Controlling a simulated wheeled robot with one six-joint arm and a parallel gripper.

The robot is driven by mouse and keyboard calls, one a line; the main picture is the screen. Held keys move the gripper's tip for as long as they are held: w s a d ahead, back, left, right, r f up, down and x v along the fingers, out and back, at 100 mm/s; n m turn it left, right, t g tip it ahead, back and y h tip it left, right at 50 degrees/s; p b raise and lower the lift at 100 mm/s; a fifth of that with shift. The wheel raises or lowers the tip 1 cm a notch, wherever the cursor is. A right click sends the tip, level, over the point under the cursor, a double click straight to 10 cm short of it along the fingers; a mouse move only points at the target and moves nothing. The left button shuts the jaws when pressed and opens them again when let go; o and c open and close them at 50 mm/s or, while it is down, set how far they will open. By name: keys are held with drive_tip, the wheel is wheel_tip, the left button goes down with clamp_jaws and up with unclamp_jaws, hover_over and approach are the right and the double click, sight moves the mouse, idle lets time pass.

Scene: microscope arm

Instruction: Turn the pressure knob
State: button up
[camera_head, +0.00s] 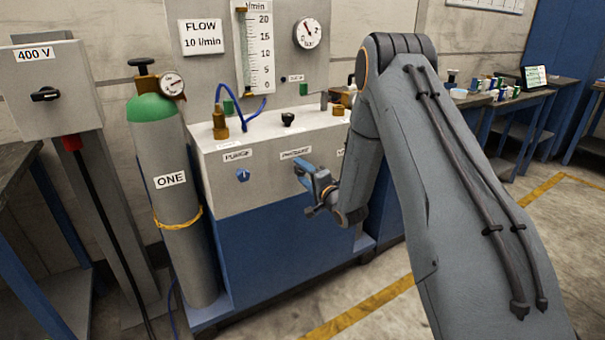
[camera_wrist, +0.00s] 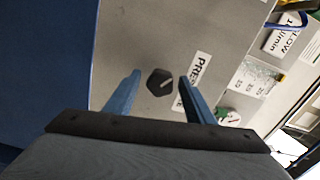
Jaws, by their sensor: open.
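The pressure knob (camera_wrist: 160,82) is a dark knob with a white pointer mark, on the grey panel (camera_wrist: 130,40) in the wrist view. A partly visible label starting "PRES" (camera_wrist: 197,75) is beside it. My gripper (camera_wrist: 159,77) is open, its two blue fingers either side of the knob in that view, with gaps on both sides. Whether the fingertips reach the knob's depth I cannot tell. In the head view my gripper (camera_head: 304,172) is at the front panel just below the "PRESSURE" label (camera_head: 296,153) and hides the knob.
A blue knob (camera_head: 242,175) sits under the "PURGE" label (camera_head: 237,155), left of my gripper. A gas cylinder (camera_head: 178,205) stands further left. Valves and a blue hose (camera_head: 249,113) are on top of the cabinet. A gauge (camera_head: 307,33) is above.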

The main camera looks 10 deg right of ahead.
drive_tip(key=v, duration=0.7)
drive_tip(key=shift+s, duration=0.35)
drive_tip(key=shift+d+r, duration=0.1)
drive_tip(key=s+a+r+n+g+h+p, duration=0.1)
drive_tip(key=s+r+n+g+h+p, duration=0.1)
drive_tip(key=s, duration=1.1)
drive_tip(key=s+r+n+g+h+p, duration=0.1)
drive_tip(key=s+r+n+g+p, duration=0.3)
drive_tip(key=s+g, duration=0.5)
drive_tip(key=s+a+r+n+g+h+p, duration=0.1)
drive_tip(key=s+r+n+g, duration=0.5)
drive_tip(key=s, duration=1.3)
drive_tip(key=shift+s+a+r+h+p, duration=0.25)
drive_tip(key=shift+a+r+h+p, duration=0.1)
drive_tip(key=shift+h+p, duration=0.5)
